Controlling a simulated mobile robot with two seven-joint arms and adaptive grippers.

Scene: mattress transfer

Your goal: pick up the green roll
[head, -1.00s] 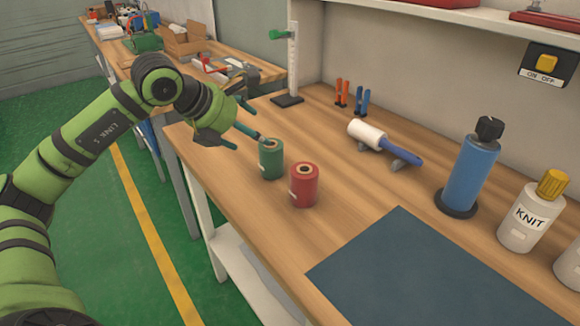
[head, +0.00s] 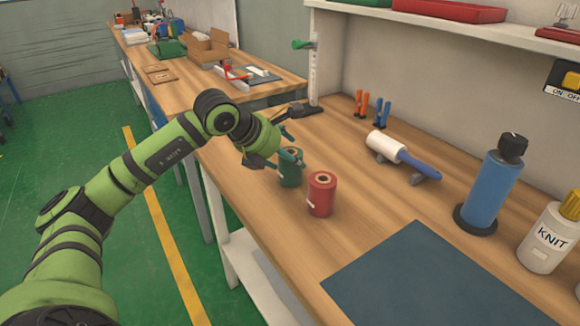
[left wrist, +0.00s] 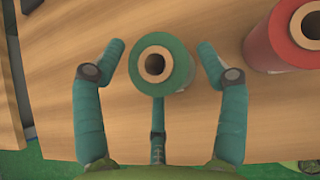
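The green roll (head: 290,172) stands upright on the wooden workbench, next to the red roll (head: 321,194). My left gripper (head: 287,158) is at the green roll, and its fingers partly cover it in the head view. In the left wrist view the green roll (left wrist: 160,68) is seen from above with its hollow core. The fingers of my left gripper (left wrist: 164,60) are spread open, one on each side of the roll and one below it. Gaps show between the side fingers and the roll. My right gripper is not in view.
The red roll (left wrist: 290,35) is close on the right in the wrist view. A dark mat (head: 440,285) lies in front.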

